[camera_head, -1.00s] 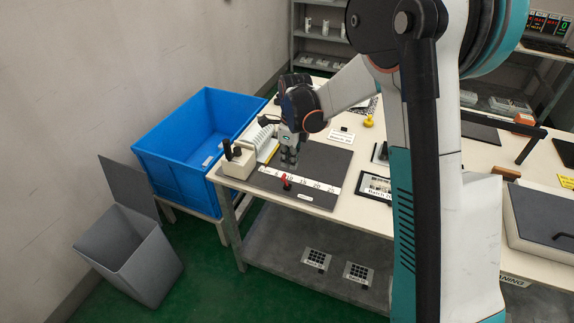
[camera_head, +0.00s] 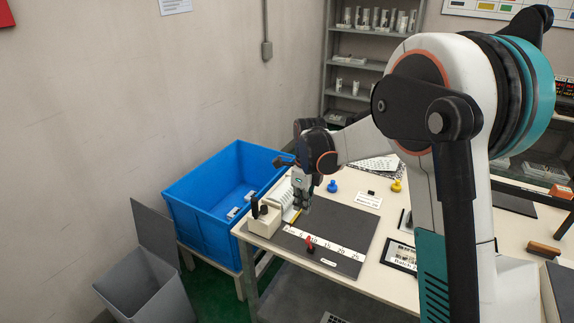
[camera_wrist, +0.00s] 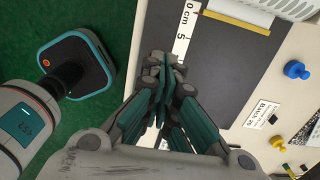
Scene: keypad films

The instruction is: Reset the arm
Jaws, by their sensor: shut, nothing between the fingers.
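My arm reaches over the worktable (camera_head: 370,272) in the head view. My gripper (camera_head: 301,207) points down above the dark mat (camera_head: 335,225), near the beige device with the black lever (camera_head: 264,220). In the wrist view my gripper (camera_wrist: 163,62) has its fingers together over the mat (camera_wrist: 235,60), with nothing between them. A white ruler strip (camera_wrist: 184,30) lies on the mat beside the fingertips.
A blue bin (camera_head: 205,195) and a grey bin (camera_head: 150,290) stand left of the table. A small red part (camera_head: 309,243) sits by the ruler. Blue (camera_head: 332,186) and yellow (camera_head: 396,186) knobs stand behind the mat. A shelf (camera_head: 360,65) stands at the back.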

